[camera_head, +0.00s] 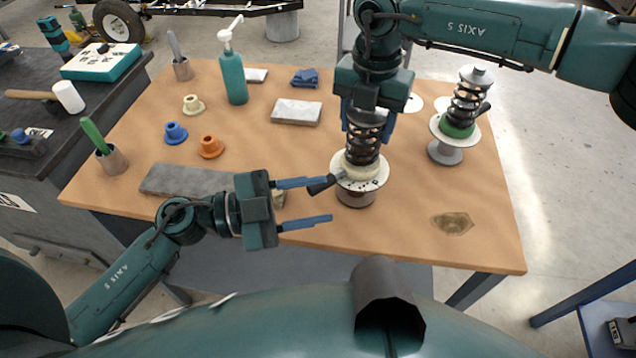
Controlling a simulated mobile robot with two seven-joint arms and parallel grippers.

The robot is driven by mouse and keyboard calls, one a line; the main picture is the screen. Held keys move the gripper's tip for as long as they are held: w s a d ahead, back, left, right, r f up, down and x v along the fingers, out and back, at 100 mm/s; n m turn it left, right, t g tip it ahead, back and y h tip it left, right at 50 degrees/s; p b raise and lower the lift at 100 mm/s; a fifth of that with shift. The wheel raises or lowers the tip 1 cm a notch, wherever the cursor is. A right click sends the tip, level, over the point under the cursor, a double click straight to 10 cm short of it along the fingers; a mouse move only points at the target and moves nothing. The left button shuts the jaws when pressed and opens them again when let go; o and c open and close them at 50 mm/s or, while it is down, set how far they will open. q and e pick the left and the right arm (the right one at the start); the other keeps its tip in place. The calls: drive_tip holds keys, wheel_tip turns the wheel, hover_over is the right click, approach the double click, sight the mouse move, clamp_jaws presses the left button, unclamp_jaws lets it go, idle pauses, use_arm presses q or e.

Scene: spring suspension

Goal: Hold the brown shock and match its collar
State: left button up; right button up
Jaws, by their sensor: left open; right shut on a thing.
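A shock with a dark coil spring (363,148) stands upright on a round white-topped stand (356,198) with a brownish base. A cream collar (362,171) sits at the foot of its spring. A lever with a dark grip (320,185) sticks out to the left at collar height. My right gripper (367,127) comes down from above and is shut on the shock's upper part, hiding its top. My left gripper (331,200) is open and empty, its fingers pointing right, close to the lever. I cannot tell whether a finger touches it. Loose cream (193,105), blue (175,133) and orange (211,147) collars lie at the left.
A second shock (461,112) with a green collar stands on a stand at the right. A grey slab (180,181) lies near the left arm. The front right is clear except for a stain (452,223).

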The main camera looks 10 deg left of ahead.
sight(309, 191)
use_arm(q)
drive_tip(key=s+a+f+n+t+y, duration=0.1)
drive_tip(key=a+f+n+t+y, duration=0.55)
drive_tip(key=n, duration=0.75)
drive_tip(key=shift+h, duration=0.95)
drive_tip(key=x, duration=0.7)
drive_tip(key=w+a+r+x, duration=0.1)
drive_tip(key=x, duration=0.2)
drive_tip(key=shift+w+d, duration=0.1)
drive_tip(key=shift+d, duration=0.1)
drive_tip(key=shift+c, duration=0.4)
clamp_jaws()
